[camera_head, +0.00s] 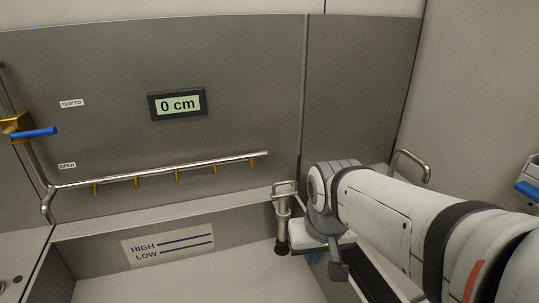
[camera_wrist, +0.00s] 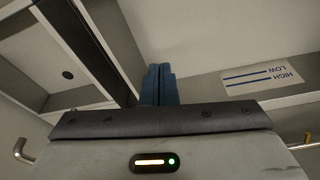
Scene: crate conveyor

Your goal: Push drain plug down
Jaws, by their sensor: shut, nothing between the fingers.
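The drain plug (camera_head: 282,229) appears to be the upright metal post with a loop handle on top and a black lower end. It stands by the right end of the basin's back wall in the head view. I cannot tell whether its lower end is seated. My gripper (camera_head: 316,257) is just right of the post, partly hidden behind my wrist. In the wrist view its blue fingers (camera_wrist: 159,85) are together and empty, pointing into the basin. The plug is not clearly seen in the wrist view.
The basin's back wall carries a HIGH/LOW label (camera_head: 168,245). Above it are a pipe with brass nozzles (camera_head: 160,174), a display reading 0 cm (camera_head: 177,104) and a blue valve lever (camera_head: 34,132) at the left. A metal handle (camera_head: 410,163) stands behind my arm.

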